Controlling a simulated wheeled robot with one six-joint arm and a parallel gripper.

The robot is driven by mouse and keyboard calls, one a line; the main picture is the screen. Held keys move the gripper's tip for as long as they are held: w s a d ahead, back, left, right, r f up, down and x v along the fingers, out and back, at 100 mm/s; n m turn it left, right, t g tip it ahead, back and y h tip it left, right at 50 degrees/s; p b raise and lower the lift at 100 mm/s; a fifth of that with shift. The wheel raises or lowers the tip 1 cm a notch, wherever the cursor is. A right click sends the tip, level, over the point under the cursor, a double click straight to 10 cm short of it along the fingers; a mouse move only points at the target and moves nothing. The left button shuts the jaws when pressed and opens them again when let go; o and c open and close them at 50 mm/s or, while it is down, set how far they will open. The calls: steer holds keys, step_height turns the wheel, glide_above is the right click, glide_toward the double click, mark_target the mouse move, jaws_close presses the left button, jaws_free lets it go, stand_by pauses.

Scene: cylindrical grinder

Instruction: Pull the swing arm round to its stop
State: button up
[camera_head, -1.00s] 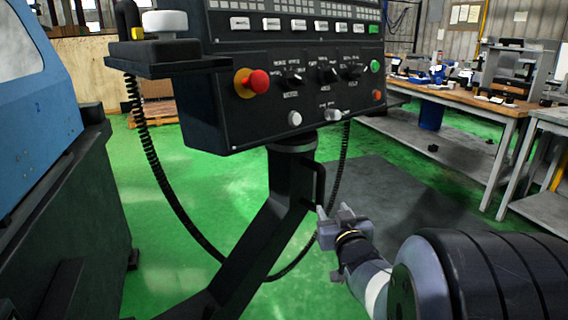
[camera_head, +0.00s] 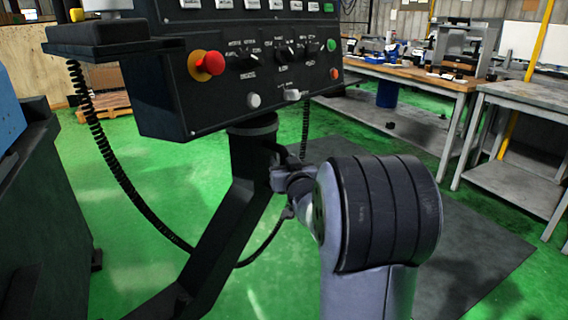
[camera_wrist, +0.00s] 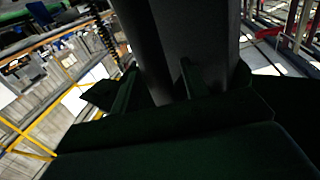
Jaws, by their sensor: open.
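The swing arm (camera_head: 225,225) is a dark bent beam that rises from the lower left to the underside of the black control panel (camera_head: 220,90). A grab handle shows on its right side in the earlier view; now my wrist mostly hides it. My gripper (camera_head: 280,177) is at the right side of the swing arm's upright part, open. In the wrist view, its dark fingers (camera_wrist: 158,88) stand apart, and a dark grey post (camera_wrist: 195,45) fills the space just beyond them. I cannot tell whether the fingers touch it or whether the handle is between them.
A red stop button (camera_head: 213,63) and knobs are on the panel. A coiled cable (camera_head: 110,165) hangs at the left, beside the blue and dark machine (camera_head: 45,190). Workbenches (camera_head: 430,85) stand at the right. Green floor and a dark mat (camera_head: 480,240) lie clear between.

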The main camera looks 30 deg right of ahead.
jaws_close()
stand_by(0.5)
